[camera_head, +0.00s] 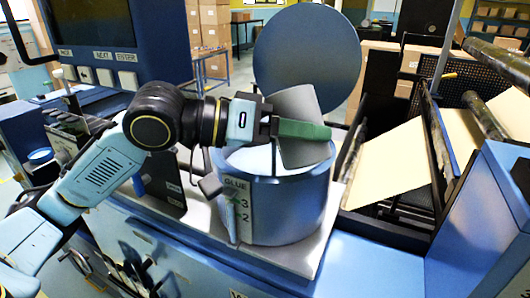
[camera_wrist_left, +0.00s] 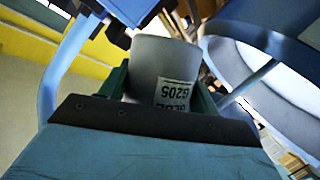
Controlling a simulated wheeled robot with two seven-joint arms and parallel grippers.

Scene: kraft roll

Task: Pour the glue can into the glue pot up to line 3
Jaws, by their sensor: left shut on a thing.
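The grey glue can (camera_head: 296,102) is tilted above the open mouth of the blue glue pot (camera_head: 290,215). My left gripper (camera_head: 318,131), with green fingers, is shut around the can. In the left wrist view the can (camera_wrist_left: 150,55) sits between the fingers, with a white label reading GLUE G205. The pot's front has a gauge plate (camera_head: 239,203) marked GLUE, with 3 and 2 legible. The pale inside of the pot shows partly behind the can. I cannot make out a stream or the glue level. My right gripper is out of view.
The pot's round blue lid (camera_head: 306,58) stands open behind the can. A control panel (camera_head: 95,40) is at the upper left. Rollers and a kraft paper web (camera_head: 390,165) lie to the right. The blue machine deck (camera_head: 375,255) in front right is clear.

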